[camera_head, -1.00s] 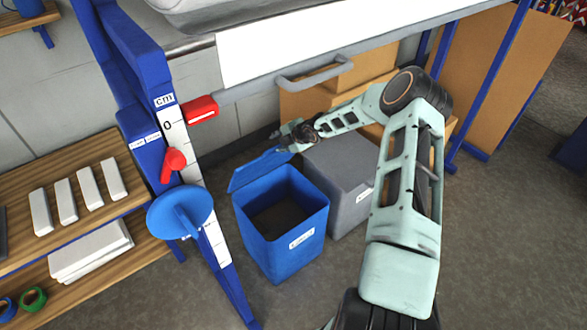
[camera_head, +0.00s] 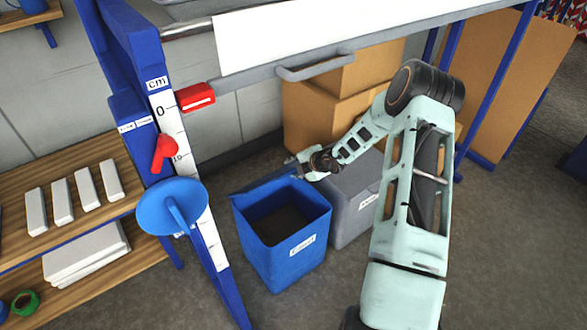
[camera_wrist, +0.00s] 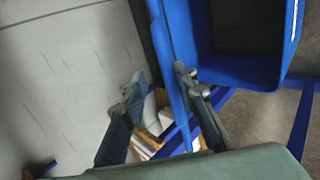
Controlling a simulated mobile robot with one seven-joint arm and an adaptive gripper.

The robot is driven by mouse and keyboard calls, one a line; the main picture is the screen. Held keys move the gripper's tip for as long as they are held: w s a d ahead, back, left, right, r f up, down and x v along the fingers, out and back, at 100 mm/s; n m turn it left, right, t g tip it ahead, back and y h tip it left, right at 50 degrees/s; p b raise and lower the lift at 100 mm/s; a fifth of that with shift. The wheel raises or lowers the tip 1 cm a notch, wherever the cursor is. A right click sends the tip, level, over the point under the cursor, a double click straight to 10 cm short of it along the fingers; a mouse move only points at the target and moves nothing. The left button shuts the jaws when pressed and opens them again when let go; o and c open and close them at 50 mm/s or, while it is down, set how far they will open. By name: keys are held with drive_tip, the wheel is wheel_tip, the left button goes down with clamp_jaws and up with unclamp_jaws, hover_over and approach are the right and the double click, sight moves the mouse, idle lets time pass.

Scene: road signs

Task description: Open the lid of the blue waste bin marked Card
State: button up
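The blue bin marked Card (camera_head: 282,248) stands on the floor with its top open and its dark inside showing. Its blue lid (camera_head: 262,185) is raised along the back edge and looks like a narrow slanting strip. My gripper (camera_head: 297,164) is at the lid's right end, behind the bin. In the wrist view the bin (camera_wrist: 240,70) is at top right, and the lid (camera_wrist: 176,75) shows as a thin blue strip. My gripper (camera_wrist: 158,84) has its fingers apart, with the lid close to the right finger; I cannot tell whether they touch.
A grey bin (camera_head: 352,212) stands right beside the blue one, under my arm. Cardboard boxes (camera_head: 335,105) are behind. Floor in front is clear.

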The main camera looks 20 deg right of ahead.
drive_tip(key=w+r+p+v, duration=0.2)
drive_tip(key=p+v, duration=0.6)
drive_tip(key=v, duration=0.4)
drive_tip(key=shift+a, duration=0.35)
idle(0.4)
idle(0.6)
